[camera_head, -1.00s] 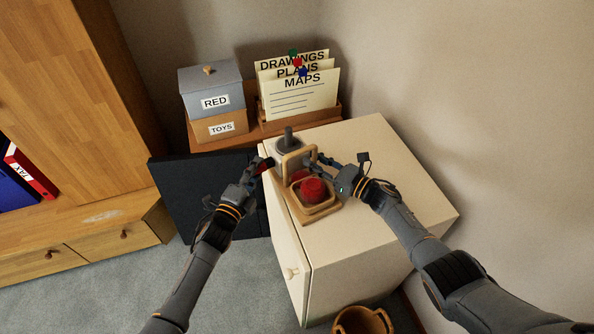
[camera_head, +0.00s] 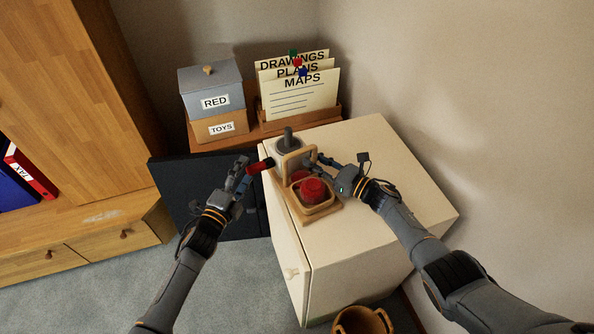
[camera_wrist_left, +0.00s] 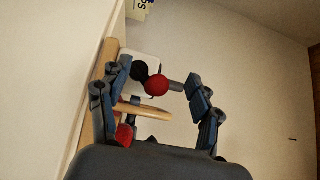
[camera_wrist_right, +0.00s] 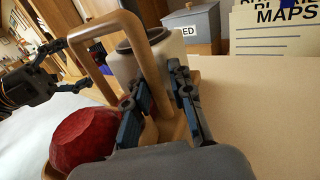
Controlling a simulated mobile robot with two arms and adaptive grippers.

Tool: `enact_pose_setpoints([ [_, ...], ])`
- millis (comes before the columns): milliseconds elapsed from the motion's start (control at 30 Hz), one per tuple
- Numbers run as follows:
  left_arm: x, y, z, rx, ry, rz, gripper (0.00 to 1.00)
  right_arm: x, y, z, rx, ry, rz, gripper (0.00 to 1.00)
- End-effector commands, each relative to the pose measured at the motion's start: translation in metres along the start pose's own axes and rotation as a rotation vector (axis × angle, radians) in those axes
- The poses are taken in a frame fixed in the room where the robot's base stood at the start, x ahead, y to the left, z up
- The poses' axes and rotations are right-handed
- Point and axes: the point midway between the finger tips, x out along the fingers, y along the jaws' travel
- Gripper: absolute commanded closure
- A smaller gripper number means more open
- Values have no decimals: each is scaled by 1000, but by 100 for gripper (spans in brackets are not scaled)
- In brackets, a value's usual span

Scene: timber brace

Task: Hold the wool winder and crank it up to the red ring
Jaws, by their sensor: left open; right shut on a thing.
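The wool winder has a wooden base (camera_head: 322,212), a pale body with a grey top (camera_head: 289,142) and a wooden arch (camera_head: 297,152). It stands upright on the cream cabinet. Red wool (camera_head: 313,190) sits in its front tray. Its red crank knob (camera_head: 258,166) sticks out left past the cabinet edge. My left gripper (camera_head: 248,165) is open at the knob; the knob (camera_wrist_left: 156,86) shows between its spread fingers in the left wrist view. My right gripper (camera_head: 319,160) is shut on the winder's wooden post (camera_wrist_right: 168,98). I cannot make out the red ring clearly.
The cream cabinet top (camera_head: 390,180) is clear to the right. Behind it stand a grey-lidded box (camera_head: 212,90) and a rack of paper folders (camera_head: 300,95). A dark panel (camera_head: 190,195) is left of the cabinet. A wooden basket (camera_head: 362,322) is on the floor in front.

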Motion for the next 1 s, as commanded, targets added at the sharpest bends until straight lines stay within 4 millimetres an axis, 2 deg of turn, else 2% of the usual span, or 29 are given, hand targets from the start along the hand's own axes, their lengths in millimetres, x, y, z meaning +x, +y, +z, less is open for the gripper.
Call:
enact_pose_setpoints([
  [500, -29, 0, 25, 0, 0, -1, 36, 0, 0, -1, 2, 2, 0, 100],
  [1000, -30, 0, 26, -1, 0, 0, 36, 0, 0, -1, 2, 2, 0, 100],
])
